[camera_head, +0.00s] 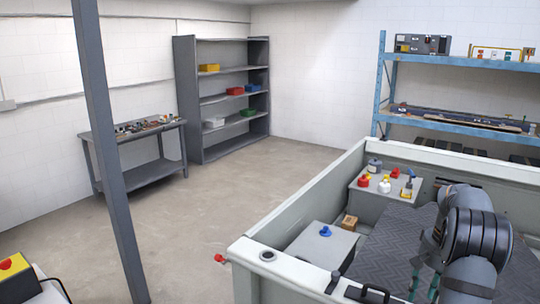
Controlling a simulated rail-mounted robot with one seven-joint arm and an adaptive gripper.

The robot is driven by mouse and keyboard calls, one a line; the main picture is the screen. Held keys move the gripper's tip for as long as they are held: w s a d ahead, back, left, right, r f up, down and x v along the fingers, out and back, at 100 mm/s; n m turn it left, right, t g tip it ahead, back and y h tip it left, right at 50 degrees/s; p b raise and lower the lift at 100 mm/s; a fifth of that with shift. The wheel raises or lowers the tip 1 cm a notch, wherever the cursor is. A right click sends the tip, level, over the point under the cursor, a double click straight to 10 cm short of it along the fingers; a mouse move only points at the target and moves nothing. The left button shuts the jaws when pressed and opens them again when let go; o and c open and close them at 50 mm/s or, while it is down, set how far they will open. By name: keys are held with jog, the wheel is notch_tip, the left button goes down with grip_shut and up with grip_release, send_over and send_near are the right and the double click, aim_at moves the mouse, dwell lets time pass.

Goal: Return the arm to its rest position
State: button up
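My arm (475,240) shows at the right, its thick dark and grey links bent over a large light-grey open-topped bin-like enclosure (310,280). Below and left of the links, two thin teal parts, seemingly of my gripper (424,287), show near the bottom edge. The fingertips are not clear, so whether they are open or shut does not show. Nothing is visibly held. The lower part of the arm is cut off by the frame edge.
Inside the enclosure are a dark ribbed mat (395,240), a grey box with a blue knob (325,231), a small brown box (349,222) and a grey block (380,198) with red, white and yellow items. A column (105,150) stands left. Shelves line the walls; the middle floor is clear.

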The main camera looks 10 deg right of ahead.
jog(key=shift+f, duration=1.4)
jog(key=shift+r, duration=0.1)
